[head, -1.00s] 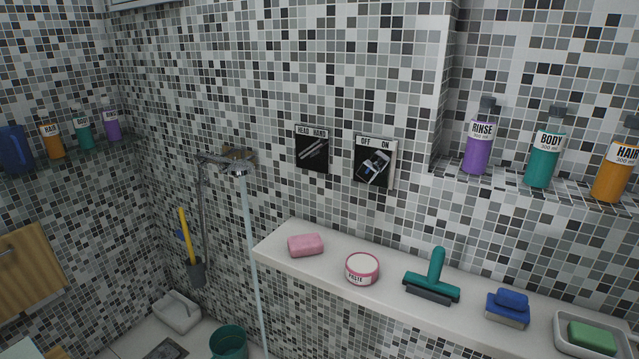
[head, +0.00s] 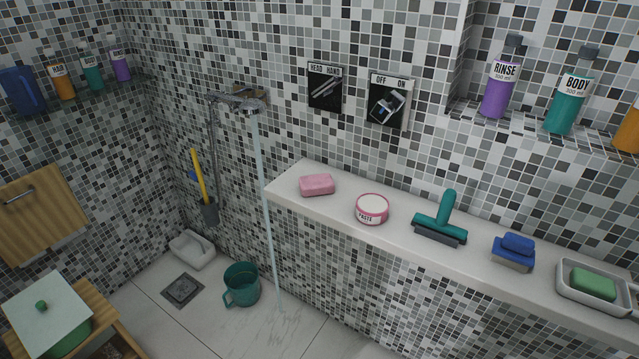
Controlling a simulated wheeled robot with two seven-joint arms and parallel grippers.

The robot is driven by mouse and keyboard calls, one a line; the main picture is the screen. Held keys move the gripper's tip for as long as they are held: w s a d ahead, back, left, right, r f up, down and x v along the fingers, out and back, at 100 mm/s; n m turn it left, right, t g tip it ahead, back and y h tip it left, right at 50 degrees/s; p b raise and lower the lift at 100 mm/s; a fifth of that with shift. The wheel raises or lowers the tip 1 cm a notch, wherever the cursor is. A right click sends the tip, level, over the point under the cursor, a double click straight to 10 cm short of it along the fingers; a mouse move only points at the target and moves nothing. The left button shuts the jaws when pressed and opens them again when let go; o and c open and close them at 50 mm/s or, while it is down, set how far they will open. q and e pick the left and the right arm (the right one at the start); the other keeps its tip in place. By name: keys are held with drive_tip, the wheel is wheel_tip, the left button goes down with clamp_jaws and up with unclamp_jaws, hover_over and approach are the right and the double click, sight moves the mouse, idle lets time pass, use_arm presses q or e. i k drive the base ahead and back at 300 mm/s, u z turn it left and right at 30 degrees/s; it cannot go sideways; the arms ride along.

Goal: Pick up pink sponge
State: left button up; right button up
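The pink sponge (head: 317,185) is a small rounded block. It lies flat near the left end of the white ledge (head: 399,240) along the tiled wall, with clear space around it. The round pink-and-white paste tub (head: 372,208) stands to its right, apart from it. Neither of my grippers shows in the head view, so nothing is seen touching the sponge.
Further right on the ledge are a teal squeegee (head: 440,220), a blue-topped brush (head: 514,251) and a green soap in a dish (head: 593,283). Water streams from the tap (head: 240,101) left of the ledge. A teal mug (head: 242,284) and wooden stool (head: 98,318) stand below.

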sight(316, 185)
drive_tip(key=z, duration=1.95)
drive_tip(key=i, duration=0.65)
drive_tip(key=u, duration=1.7)
